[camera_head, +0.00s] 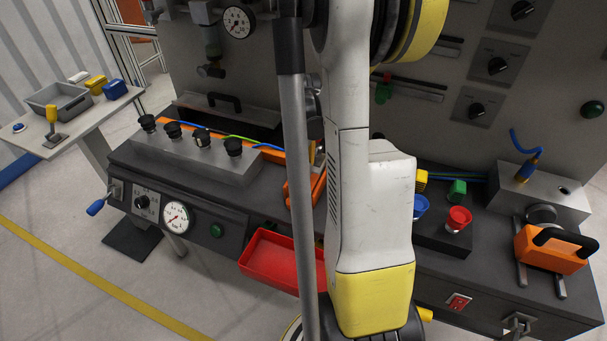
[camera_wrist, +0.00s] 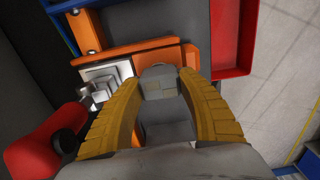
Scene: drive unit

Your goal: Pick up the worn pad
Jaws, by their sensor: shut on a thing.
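In the wrist view my gripper (camera_wrist: 160,80) has its two yellow ribbed fingers closed on the sides of a small grey block (camera_wrist: 158,90), which looks like the worn pad. The pad's lower part is partly hidden between the fingers. Just left of the fingertips is a silver stepped metal part (camera_wrist: 104,80), beside an orange bracket (camera_wrist: 130,48). I cannot tell whether the pad touches the surface below. In the head view my arm hides the gripper and the pad.
A red tray (camera_head: 268,264) hangs at the bench front; it also shows in the wrist view (camera_wrist: 232,68). A red lever or knob (camera_wrist: 40,148) is close to the left finger. Knobs (camera_head: 233,147), a gauge (camera_head: 176,215) and an orange handled block (camera_head: 550,250) line the bench.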

